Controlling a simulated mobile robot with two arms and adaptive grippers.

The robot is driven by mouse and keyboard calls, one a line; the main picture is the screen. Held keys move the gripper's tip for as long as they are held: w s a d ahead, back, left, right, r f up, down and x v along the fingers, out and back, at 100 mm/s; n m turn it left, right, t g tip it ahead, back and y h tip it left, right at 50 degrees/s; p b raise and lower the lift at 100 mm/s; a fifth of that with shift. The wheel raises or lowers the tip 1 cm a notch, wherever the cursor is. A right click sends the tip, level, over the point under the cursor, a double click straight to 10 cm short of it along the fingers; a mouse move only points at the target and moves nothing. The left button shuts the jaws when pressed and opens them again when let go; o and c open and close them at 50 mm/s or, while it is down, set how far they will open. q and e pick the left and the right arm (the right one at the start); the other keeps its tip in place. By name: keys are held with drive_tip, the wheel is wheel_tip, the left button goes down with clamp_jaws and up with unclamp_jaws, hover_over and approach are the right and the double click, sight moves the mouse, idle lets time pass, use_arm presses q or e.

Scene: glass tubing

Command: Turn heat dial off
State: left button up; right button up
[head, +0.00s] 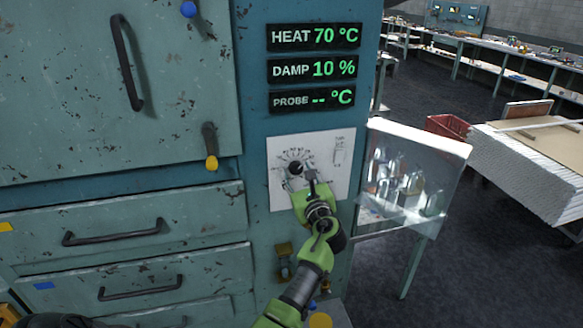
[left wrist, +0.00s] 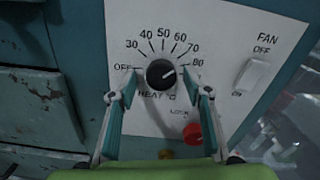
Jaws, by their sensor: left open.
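The heat dial (left wrist: 161,73) is a round black knob on a white panel, with a scale from OFF at left to 80 at right. Its white mark points up and right, toward the 70 to 80 side. It also shows in the head view (head: 296,168). The heat display (head: 316,36) reads 70 °C. My left gripper (left wrist: 168,86) is open, with one finger on either side of the dial. I cannot tell whether the fingers touch it. In the head view, my left gripper (head: 301,177) partly hides the panel's lower part. My right gripper is not in view.
A fan switch (left wrist: 255,75) is right of the dial, and a red lock knob (left wrist: 192,134) is below it. Drawers and a door (head: 110,85) with handles fill the left. A clear-sided case (head: 410,180) with glassware stands close at right.

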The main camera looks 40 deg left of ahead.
use_arm(q)
drive_tip(key=shift+w+a, duration=0.15)
drive_tip(key=shift+d+r, duration=0.2)
drive_tip(key=shift+s, duration=0.2)
drive_tip(key=c, duration=1.1)
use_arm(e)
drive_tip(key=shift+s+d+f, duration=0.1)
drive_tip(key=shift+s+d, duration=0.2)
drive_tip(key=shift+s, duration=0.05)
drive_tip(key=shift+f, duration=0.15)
